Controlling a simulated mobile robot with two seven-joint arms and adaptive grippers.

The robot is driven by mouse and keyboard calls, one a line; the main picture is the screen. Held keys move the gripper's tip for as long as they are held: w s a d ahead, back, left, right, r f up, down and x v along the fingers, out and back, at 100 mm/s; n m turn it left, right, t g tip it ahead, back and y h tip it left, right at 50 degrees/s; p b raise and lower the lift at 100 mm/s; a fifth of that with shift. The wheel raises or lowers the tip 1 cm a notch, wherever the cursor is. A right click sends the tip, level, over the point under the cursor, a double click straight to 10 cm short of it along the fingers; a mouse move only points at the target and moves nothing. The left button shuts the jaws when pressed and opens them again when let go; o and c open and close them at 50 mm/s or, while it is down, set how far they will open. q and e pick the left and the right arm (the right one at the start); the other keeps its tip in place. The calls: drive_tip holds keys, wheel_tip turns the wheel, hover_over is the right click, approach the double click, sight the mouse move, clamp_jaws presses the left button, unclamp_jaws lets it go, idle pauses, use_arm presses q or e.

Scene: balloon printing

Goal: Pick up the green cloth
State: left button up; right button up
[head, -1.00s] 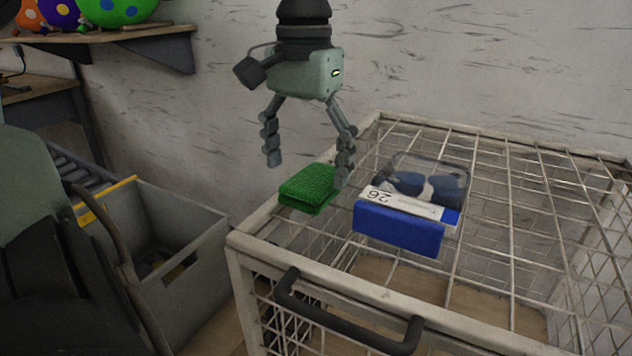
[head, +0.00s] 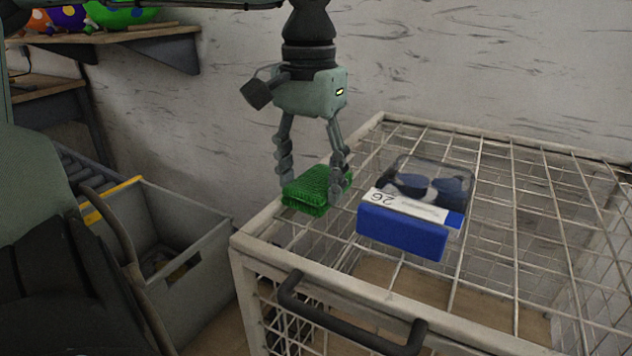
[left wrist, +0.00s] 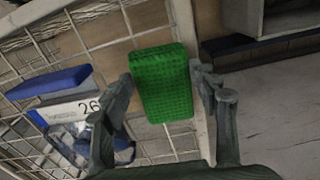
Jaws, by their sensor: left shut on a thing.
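The green cloth (head: 312,189) is a folded, thick, textured pad at the near left corner area of the wire cage top (head: 512,152). My left gripper (head: 313,186) points down with one finger on each side of the cloth, shut on it. In the left wrist view the cloth (left wrist: 163,84) sits between the two fingertips (left wrist: 165,82). I cannot tell whether the cloth is touching the wires or just above them. My right gripper is not in view.
A blue and clear box (head: 403,230) marked 26, with dark blue items inside, lies just right of the cloth. A grey bin (head: 193,262) stands left of the cage. The cage's right side is clear.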

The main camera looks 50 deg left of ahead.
use_arm(q)
drive_tip(key=shift+r, duration=0.1)
wheel_tip(320, 180, up, 28)
idle(0.3)
